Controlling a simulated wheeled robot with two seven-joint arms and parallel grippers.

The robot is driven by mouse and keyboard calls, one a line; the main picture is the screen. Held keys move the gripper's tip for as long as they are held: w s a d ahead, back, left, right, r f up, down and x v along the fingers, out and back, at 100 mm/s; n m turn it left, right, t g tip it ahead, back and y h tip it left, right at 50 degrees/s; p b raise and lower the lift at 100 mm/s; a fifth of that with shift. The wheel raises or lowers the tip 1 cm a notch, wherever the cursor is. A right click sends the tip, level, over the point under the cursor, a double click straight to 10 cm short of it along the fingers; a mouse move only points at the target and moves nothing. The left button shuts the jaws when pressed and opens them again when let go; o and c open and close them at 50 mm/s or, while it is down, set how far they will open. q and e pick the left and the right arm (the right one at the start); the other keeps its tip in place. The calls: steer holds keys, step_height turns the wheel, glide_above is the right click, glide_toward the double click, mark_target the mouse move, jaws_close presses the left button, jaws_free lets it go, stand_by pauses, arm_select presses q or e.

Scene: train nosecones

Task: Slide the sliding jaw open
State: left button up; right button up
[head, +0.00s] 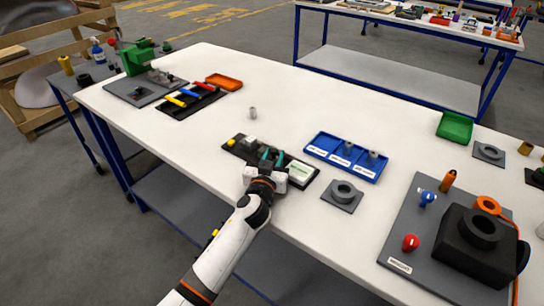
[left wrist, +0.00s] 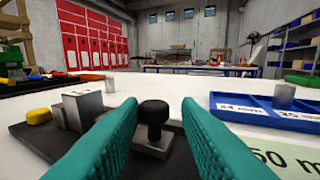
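The measuring fixture is a long black base (head: 312,184) at the table's near edge. It has a yellow button (head: 231,143), a grey block (head: 250,141) and a pale green readout (head: 299,171). In the left wrist view, a small metal slider block (left wrist: 151,145) carries an upright black knob (left wrist: 154,116); it looks like the sliding jaw. A gap shows between it and the taller grey block (left wrist: 84,108). My left gripper (head: 272,156) is open over the fixture. Its teal fingers stand either side of the knob, with gaps visible. My right gripper is not in view.
A blue labelled tray (head: 318,152) with grey cylinders sits right of the fixture. A grey plate with a ring (head: 342,194) lies near the front edge. A small grey cylinder (head: 252,112) stands behind. The white table (head: 330,100) is clear farther back.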

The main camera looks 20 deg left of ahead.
arm_select(q)
steer(key=s, duration=0.4)
steer(key=s+b, duration=0.1)
steer(key=s, duration=0.7)
steer(key=shift+d, duration=0.3)
